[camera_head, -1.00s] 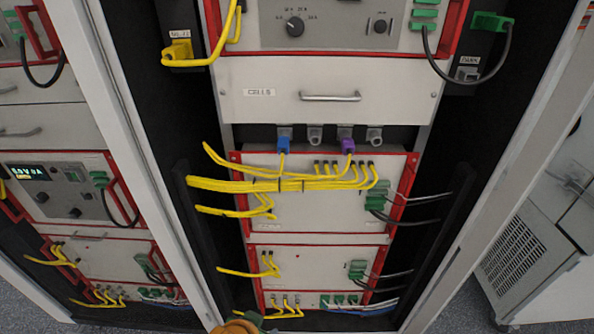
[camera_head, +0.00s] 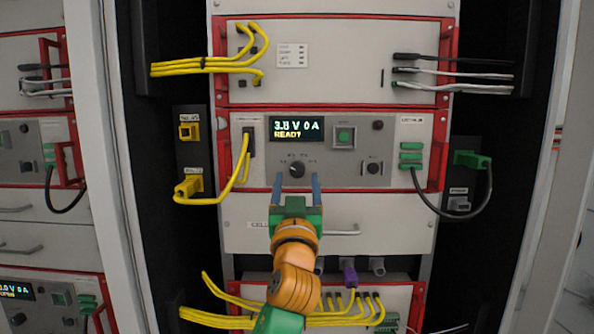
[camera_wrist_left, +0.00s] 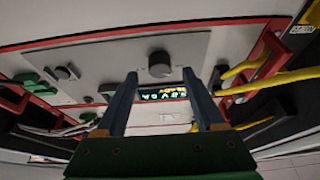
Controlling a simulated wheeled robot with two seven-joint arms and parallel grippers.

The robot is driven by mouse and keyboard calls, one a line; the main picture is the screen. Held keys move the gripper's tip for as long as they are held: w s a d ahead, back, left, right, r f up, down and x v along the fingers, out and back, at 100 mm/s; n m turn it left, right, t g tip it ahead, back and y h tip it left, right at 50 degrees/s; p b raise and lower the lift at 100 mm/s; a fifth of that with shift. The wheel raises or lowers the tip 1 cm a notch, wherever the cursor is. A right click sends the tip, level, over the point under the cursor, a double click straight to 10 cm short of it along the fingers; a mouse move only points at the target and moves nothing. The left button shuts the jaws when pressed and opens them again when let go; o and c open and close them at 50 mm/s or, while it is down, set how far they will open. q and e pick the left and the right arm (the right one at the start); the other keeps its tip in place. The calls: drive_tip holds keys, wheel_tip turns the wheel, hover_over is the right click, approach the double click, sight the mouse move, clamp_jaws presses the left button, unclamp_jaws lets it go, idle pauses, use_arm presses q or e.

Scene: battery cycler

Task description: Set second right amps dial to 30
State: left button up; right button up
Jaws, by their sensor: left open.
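The amps dial (camera_head: 297,169) is a round dark knob on the grey instrument panel of the central rack. Small scale marks surround it, too small to read, and I cannot tell where its pointer stands. The display (camera_head: 297,129) above it reads about "3.8 V 0 A" and "READY". My left gripper (camera_head: 297,181) is open and empty, with its two blue fingers pointing up at the panel, one on each side of and just below the dial. In the left wrist view, the dial (camera_wrist_left: 160,64) appears between and just beyond the fingertips (camera_wrist_left: 160,73), seemingly untouched. My right gripper does not show.
A smaller knob (camera_head: 373,168) and a green square button (camera_head: 344,136) sit right of the dial. A yellow cable (camera_head: 243,165) hangs left, and green connectors (camera_head: 411,155) with a black cable stand right. A drawer with a handle (camera_head: 342,231) lies below.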

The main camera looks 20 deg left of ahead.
sight(297, 170)
use_arm(q)
drive_tip(key=shift+x, duration=1.2)
drive_tip(key=shift+f, duration=0.1)
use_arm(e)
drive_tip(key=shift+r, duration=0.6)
use_arm(q)
clamp_jaws()
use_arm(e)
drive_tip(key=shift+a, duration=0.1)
use_arm(q)
drive_tip(key=shift+p, duration=0.35)
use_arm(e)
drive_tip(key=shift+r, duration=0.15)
